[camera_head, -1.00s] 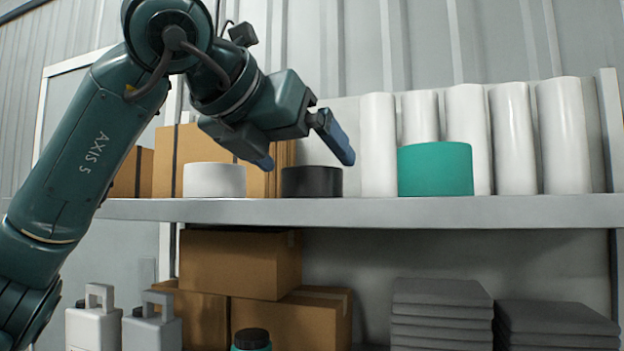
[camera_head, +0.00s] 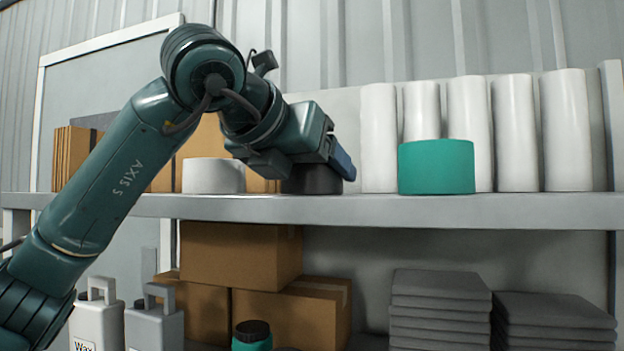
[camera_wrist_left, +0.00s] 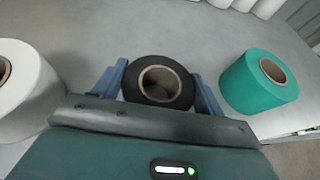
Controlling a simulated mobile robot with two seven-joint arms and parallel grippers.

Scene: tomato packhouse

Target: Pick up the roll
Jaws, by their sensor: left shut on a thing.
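The black roll (camera_head: 312,182) stands on the upper shelf, between a white roll (camera_head: 213,176) and a green roll (camera_head: 436,166). My left gripper (camera_head: 318,172) is at the black roll and partly hides it in the head view. In the left wrist view the black roll (camera_wrist_left: 159,84), with its brown core, sits between the two blue fingers of my left gripper (camera_wrist_left: 160,90). The fingers are shut on its sides. The white roll (camera_wrist_left: 25,90) is to the left and the green roll (camera_wrist_left: 258,81) to the right, both apart from the fingers. My right gripper is not in view.
Several tall white rolls (camera_head: 515,133) stand at the back right of the shelf (camera_head: 400,208). Cardboard boxes (camera_head: 240,256), jugs (camera_head: 97,325) and stacked grey pads (camera_head: 440,311) are below. Clear wall is above the rolls.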

